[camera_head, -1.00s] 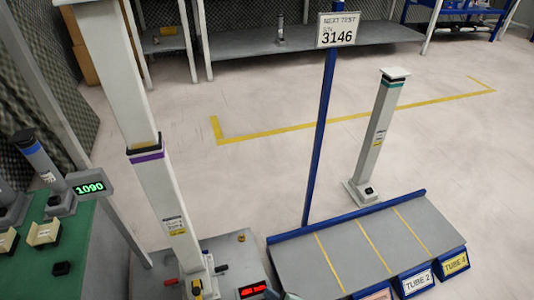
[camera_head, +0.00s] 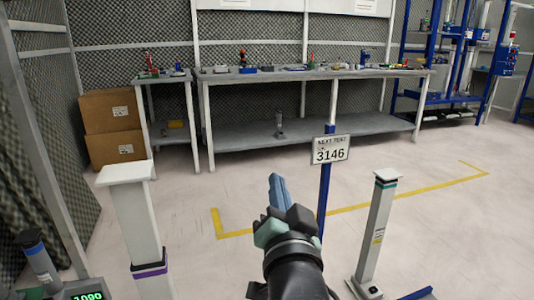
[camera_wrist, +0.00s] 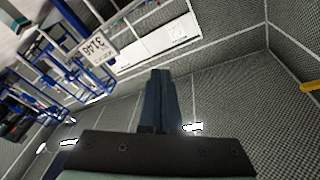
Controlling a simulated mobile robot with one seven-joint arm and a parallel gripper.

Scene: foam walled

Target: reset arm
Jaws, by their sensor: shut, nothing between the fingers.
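My gripper (camera_head: 277,188) is raised in the lower middle of the head view, pointing up and away, with its blue fingers together. In the wrist view my gripper (camera_wrist: 160,75) shows the dark fingers closed side by side, with nothing between them. It is in the air, just left of the blue sign post in the picture and apart from the columns.
A white sign reading 3146 (camera_head: 330,149) stands on the blue post (camera_head: 324,195) close to my gripper's right. White columns stand at left (camera_head: 140,220) and right (camera_head: 377,225). Behind are a long workbench (camera_head: 310,75), cardboard boxes (camera_head: 112,125) and open floor marked with yellow tape.

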